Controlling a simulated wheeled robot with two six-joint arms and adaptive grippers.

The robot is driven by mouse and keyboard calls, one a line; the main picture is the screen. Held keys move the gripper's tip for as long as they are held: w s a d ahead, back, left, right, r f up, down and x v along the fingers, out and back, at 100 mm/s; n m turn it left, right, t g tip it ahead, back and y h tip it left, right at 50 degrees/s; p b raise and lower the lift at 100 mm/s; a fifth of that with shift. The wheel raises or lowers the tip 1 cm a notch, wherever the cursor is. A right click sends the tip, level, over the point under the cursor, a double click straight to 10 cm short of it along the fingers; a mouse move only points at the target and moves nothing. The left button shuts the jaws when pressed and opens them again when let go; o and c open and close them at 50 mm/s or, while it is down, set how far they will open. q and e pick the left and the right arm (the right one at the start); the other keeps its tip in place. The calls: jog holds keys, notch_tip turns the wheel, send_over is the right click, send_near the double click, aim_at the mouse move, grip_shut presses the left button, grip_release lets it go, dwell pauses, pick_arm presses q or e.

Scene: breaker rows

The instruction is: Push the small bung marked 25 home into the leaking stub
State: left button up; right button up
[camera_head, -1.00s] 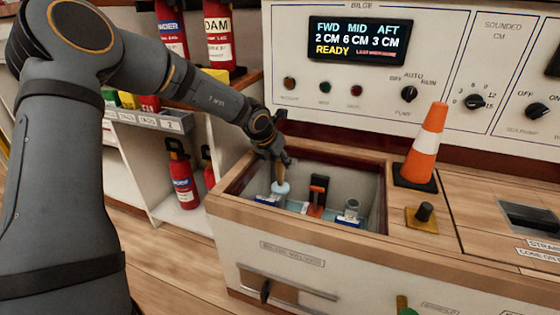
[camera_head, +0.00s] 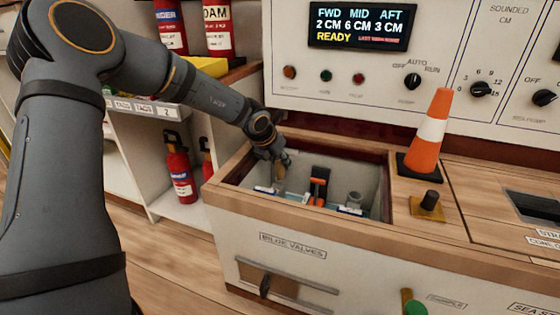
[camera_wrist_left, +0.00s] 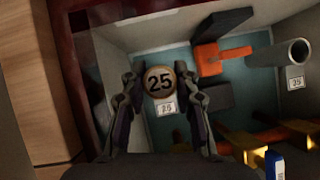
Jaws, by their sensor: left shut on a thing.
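My left gripper (camera_head: 281,170) reaches down into the left part of the open valve well (camera_head: 232,165). In the left wrist view its two fingers are shut on the small round tan bung (camera_wrist_left: 159,81), its face marked 25 turned to the camera. The bung sits directly above the spot by a small 25 tag (camera_wrist_left: 166,107). The stub there is hidden beneath the bung, so how deep the bung sits cannot be told. My right gripper is in no view.
An orange-handled valve (camera_head: 318,184) stands in the well to the right of my gripper. A grey open stub (camera_wrist_left: 292,53) with a 35 tag lies further right. An orange cone (camera_head: 430,135) and a black knob (camera_head: 431,200) stand on the right deck.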

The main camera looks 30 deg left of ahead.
pick_arm(q)
jog(key=shift+f, duration=0.3)
jog(key=o, duration=1)
jog(key=shift+f, duration=0.1)
jog(key=shift+o, duration=0.2)
jog(key=v, duration=1.2)
